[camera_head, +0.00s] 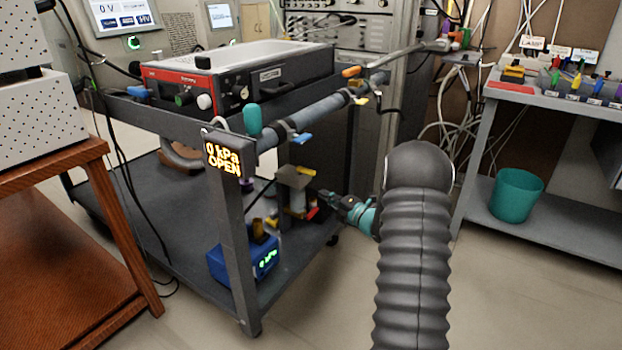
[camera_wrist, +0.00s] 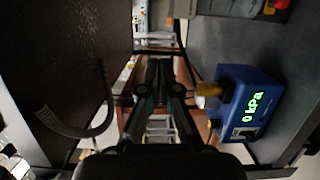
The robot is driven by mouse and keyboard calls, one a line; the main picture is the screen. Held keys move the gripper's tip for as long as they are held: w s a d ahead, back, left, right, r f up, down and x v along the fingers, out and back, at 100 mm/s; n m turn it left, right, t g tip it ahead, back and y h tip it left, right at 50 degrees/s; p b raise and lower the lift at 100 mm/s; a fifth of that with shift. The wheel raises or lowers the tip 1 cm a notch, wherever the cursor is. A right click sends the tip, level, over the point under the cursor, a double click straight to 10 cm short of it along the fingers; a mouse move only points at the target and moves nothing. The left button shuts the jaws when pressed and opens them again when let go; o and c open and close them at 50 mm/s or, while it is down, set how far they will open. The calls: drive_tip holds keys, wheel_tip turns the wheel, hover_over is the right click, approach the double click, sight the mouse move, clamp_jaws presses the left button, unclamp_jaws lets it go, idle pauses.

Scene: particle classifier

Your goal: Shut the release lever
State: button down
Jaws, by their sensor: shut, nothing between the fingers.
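My gripper (camera_head: 328,199) is shut and empty in the head view, beside the right side of the grey cart, at about the height of the small fittings over its lower shelf. In the wrist view its closed fingers (camera_wrist: 160,68) point away from the camera. Several coloured handles show: a blue one (camera_head: 301,138) and an orange one (camera_head: 351,71) on the grey pipe, and a small red one (camera_head: 312,213) just left of my gripper. I cannot tell which is the release lever. A sign (camera_head: 222,158) on the cart post reads "0 kPa OPEN".
A blue box (camera_head: 243,262) reading 0 kPa sits on the cart's lower shelf; it also shows in the wrist view (camera_wrist: 245,103). The grey pipe (camera_head: 315,118) runs above my gripper. A side table with a teal bin (camera_head: 516,195) stands right. The floor between is clear.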

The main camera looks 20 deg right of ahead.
sight(306, 171)
drive_tip(key=shift+r+m, duration=0.1)
drive_tip(key=shift+m, duration=0.3)
drive_tip(key=shift+w+a, duration=0.1)
drive_tip(key=w, duration=1.1)
drive_tip(key=shift+w+a, duration=0.15)
drive_tip(key=shift+w, duration=0.05)
idle(0.4)
